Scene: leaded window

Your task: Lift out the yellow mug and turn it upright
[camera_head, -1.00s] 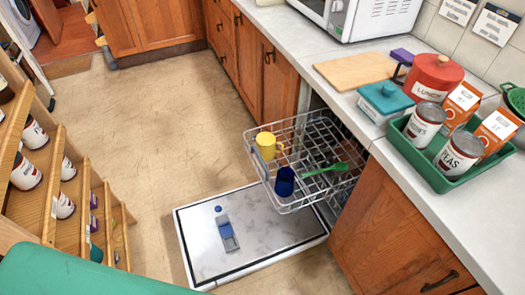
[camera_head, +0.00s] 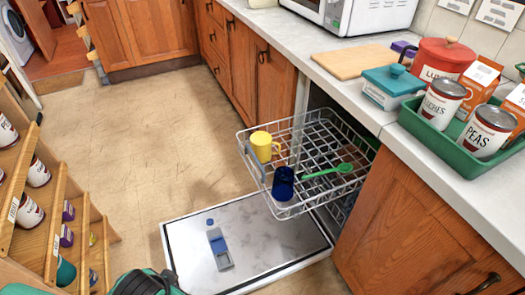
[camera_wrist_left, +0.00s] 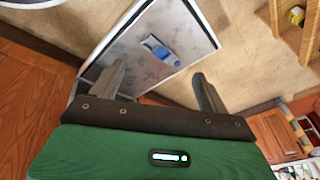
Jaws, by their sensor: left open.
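The yellow mug (camera_head: 262,147) sits in the far left corner of the pulled-out dishwasher rack (camera_head: 316,188) in the head view, its handle toward the right. It is too small to tell surely which way its mouth faces. My left gripper (camera_wrist_left: 158,74) is open and empty in the left wrist view, over the open dishwasher door (camera_wrist_left: 178,22) and floor. The mug does not show there. My right gripper is out of view.
A dark blue mug (camera_head: 283,184) and a green spoon (camera_head: 328,171) share the rack. The lowered door (camera_head: 262,232) lies below it. Wooden shelves with cans (camera_head: 55,210) stand at left. The counter holds a cutting board (camera_head: 354,61) and a green tray (camera_head: 448,142). The floor between is clear.

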